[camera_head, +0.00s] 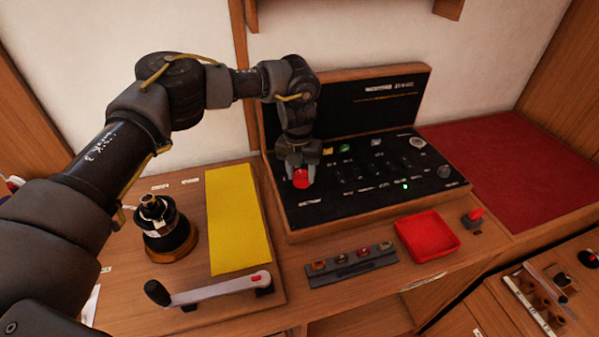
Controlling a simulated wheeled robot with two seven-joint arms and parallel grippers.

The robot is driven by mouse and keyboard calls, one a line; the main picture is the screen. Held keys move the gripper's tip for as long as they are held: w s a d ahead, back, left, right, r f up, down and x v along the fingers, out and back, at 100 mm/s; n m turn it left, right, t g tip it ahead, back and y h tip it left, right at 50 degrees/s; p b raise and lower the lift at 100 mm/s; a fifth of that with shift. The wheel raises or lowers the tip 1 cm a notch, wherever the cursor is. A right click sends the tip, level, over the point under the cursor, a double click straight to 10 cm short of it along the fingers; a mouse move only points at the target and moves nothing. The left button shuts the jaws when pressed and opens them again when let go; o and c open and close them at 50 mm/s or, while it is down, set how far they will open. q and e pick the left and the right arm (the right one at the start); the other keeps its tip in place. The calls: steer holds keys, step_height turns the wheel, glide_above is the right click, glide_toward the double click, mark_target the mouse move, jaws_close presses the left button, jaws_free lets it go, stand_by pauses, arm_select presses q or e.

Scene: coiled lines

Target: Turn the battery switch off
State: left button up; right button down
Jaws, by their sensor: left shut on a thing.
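The battery switch appears to be the red knob (301,178) at the left end of a black panel (340,208) in a wooden-framed case. My left gripper (300,168) reaches down over the panel from above. Its fingers are shut on the red knob, which shows between and below the fingertips. The knob's exact turn and its markings are too small to read. A green light (405,186) glows on the panel to the right. My right gripper is not in view.
Right of the knob are several small panel switches. In front lie a red tray (427,236), a small rack (351,265), a red-topped lever (474,216) and a crank handle (215,289). A yellow sheet (232,218) and a black winch (165,230) stand left. A red mat (512,172) is clear.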

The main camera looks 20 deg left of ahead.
mark_target(299, 175)
arm_select(q)
steer(key=o, duration=1)
steer(key=shift+w, duration=0.1)
steer(key=r, duration=0.3)
steer(key=r+b, duration=0.1)
steer(key=r, duration=0.6)
steer(key=shift+a+r+b, duration=0.3)
steer(key=shift+r+b, duration=0.1)
steer(key=shift+a+f, duration=0.1)
